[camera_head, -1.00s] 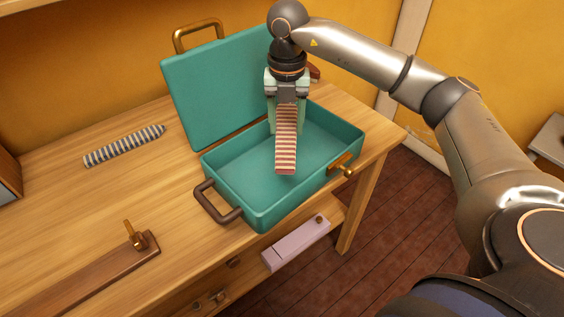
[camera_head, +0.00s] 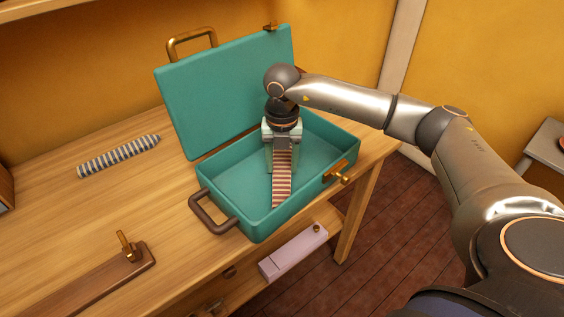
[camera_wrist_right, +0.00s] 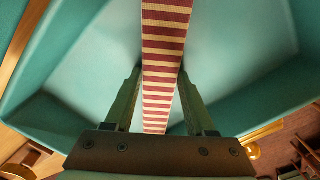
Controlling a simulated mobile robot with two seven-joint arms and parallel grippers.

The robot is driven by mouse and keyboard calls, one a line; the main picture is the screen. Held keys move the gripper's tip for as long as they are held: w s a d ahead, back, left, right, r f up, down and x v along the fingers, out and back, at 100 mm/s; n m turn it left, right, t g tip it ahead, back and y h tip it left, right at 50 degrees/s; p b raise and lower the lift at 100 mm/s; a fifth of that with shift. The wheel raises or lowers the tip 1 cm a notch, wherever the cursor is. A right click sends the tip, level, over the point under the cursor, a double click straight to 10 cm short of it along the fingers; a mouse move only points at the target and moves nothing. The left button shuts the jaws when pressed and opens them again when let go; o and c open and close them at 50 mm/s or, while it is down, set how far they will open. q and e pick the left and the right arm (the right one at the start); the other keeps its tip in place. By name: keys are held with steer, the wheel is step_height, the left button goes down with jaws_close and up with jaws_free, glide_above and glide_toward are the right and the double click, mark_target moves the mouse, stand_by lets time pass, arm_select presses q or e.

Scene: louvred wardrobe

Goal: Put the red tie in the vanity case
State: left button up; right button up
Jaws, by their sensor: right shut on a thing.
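The red tie (camera_head: 282,184), striped red and cream, hangs from my right gripper (camera_head: 282,152) inside the open vanity case. The case (camera_head: 233,182) is teal, with its lid (camera_head: 225,90) raised at the back. My right gripper is shut on the tie, with its fingers down within the tray's walls. In the right wrist view the tie (camera_wrist_right: 163,60) runs between the two fingers over the pale case floor (camera_wrist_right: 235,60). I cannot tell whether the tie touches the floor. My left gripper is not in view.
A blue-and-white striped tie (camera_head: 118,156) lies on the wooden table (camera_head: 130,205) left of the case. A brown wooden bar with a brass peg (camera_head: 115,275) lies at the front left. A pale pink box (camera_head: 293,252) sits on a lower ledge. A brass latch (camera_head: 338,174) projects from the case front.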

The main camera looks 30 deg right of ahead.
mark_target(282, 169)
steer(key=o, duration=1.3)
steer(key=shift+f, duration=0.1)
steer(key=shift+o, duration=0.2)
step_height(282, 169, up, 12)
steer(key=p, duration=0.1)
